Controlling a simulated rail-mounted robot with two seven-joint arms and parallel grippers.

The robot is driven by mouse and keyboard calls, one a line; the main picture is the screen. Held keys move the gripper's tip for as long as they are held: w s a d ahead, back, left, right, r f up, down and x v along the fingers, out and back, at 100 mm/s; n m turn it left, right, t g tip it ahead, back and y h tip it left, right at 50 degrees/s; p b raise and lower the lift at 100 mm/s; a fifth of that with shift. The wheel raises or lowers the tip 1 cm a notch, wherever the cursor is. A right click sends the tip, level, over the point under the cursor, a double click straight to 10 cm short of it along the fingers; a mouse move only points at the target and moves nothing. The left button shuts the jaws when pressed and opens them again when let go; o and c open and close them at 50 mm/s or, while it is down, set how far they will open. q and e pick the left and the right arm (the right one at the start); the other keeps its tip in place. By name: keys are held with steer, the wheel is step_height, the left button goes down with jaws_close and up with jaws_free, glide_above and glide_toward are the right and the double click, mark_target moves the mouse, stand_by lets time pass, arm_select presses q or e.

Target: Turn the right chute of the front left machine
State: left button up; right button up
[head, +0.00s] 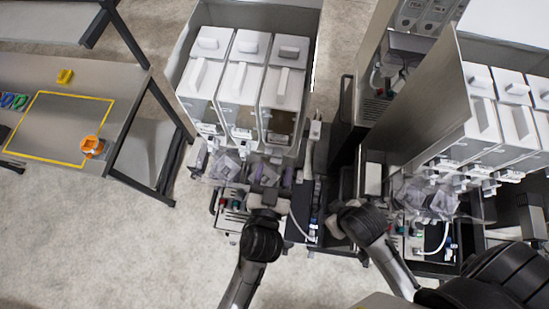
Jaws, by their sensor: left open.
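The left machine (243,85) has three white hoppers side by side with a row of clear chutes below. Its right chute (288,178) is small, clear and partly hidden; its turn angle is hard to make out. My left gripper (263,190) is open in front of the chute row, near the middle chute and just left of the right chute. I cannot tell whether it touches a chute. My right gripper (340,210) is low between the two machines, dark and mostly hidden by its own wrist; its fingers cannot be made out.
Another machine (480,130) with white hoppers and clear chutes stands on the right, beside a tall grey panel (420,110). A table (60,110) at the left holds a yellow-outlined area and an orange cup (92,146). The floor at the lower left is clear.

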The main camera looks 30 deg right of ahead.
arm_select(q)
steer(key=shift+w+d, duration=0.4)
steer(key=shift+w, duration=0.15)
steer(key=shift+c, duration=0.3)
steer(key=c, duration=0.9)
steer(key=shift+o, duration=0.2)
steer(key=shift+m, duration=0.8)
steer(key=o, duration=0.9)
